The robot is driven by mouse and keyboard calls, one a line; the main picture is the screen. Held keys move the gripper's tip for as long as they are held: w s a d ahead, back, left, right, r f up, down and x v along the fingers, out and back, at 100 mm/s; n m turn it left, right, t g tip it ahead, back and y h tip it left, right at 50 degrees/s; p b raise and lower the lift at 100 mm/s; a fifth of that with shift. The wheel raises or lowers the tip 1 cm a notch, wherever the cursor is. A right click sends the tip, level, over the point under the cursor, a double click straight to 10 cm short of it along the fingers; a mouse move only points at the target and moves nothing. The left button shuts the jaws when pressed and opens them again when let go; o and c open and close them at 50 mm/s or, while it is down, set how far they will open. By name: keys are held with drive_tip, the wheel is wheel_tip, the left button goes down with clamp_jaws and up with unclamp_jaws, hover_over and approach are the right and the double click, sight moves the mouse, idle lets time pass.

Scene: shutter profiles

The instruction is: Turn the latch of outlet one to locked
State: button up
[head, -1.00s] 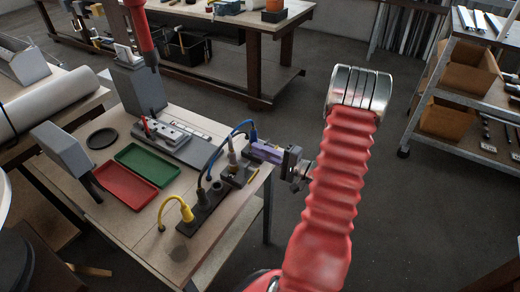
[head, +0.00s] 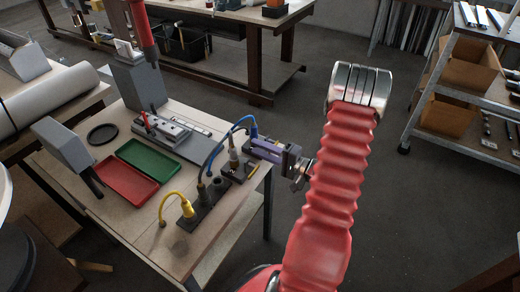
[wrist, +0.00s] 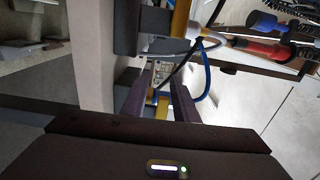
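The black outlet strip (head: 208,205) lies along the bench's right part, with a yellow plug (head: 188,208) at its near end. A small dark block (head: 238,174) with a pale grey plug stands farther along. A small yellow piece (head: 253,171) is beside that block; I cannot tell if it is a latch. My gripper (head: 254,146), with purple fingers, is above the bench's right edge, near the blue plug.
A red tray (head: 124,183) and a green tray (head: 151,160) lie on the bench to the left. A blue cable (head: 216,148) arches over the strip close to my gripper. A shelf with brown boxes (head: 460,70) stands at right. The floor between is clear.

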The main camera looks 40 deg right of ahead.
drive_tip(key=shift+o, duration=0.2)
drive_tip(key=shift+d+r, duration=0.1)
drive_tip(key=shift+s+d, duration=0.2)
drive_tip(key=shift+s, duration=0.35)
drive_tip(key=v, duration=1.2)
drive_tip(key=shift+s, duration=0.35)
drive_tip(key=shift+s, duration=0.1)
